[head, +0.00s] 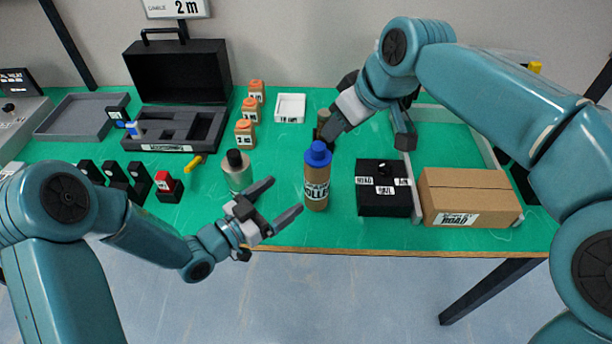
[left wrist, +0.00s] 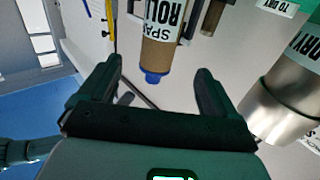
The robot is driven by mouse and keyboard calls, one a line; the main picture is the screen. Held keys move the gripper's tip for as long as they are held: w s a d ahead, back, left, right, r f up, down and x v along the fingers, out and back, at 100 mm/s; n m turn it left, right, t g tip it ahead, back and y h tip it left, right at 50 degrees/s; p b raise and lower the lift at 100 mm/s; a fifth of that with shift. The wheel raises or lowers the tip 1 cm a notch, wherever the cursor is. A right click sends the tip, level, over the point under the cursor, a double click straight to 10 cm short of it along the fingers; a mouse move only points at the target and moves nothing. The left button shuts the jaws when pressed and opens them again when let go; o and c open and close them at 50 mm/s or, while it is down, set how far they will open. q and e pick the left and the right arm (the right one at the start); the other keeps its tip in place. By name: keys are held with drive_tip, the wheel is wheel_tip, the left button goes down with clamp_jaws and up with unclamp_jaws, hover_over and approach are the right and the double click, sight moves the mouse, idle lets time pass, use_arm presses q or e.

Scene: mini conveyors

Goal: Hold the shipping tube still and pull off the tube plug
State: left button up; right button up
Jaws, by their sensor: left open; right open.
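The shipping tube (head: 316,196) is a brown cylinder with a black-and-white label, standing upright near the table's front edge. Its blue tube plug (head: 318,154) sits on its top end. In the left wrist view, the tube (left wrist: 158,55) and plug (left wrist: 153,77) appear upside down, beyond the gap between my fingers. My left gripper (head: 285,196) is open and empty, just left of the tube, its fingers pointing toward it. My right gripper (head: 366,139) is open and empty, behind and right of the plug; one finger is close to the plug, contact unclear.
A grey metal canister (head: 237,175) stands left of the tube. A black box (head: 383,201) and a cardboard box (head: 469,198) are to the right. Orange-brown bottles (head: 245,133), a white tray (head: 290,108) and an open black case (head: 178,70) stand farther back.

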sight(308, 179)
use_arm(q)
drive_tip(key=x, duration=1.1)
drive_tip(key=shift+w+d, duration=0.2)
drive_tip(key=shift+d, duration=0.05)
drive_tip(key=c, duration=1.1)
drive_tip(key=shift+s+f, duration=0.1)
drive_tip(key=shift+f, duration=0.15)
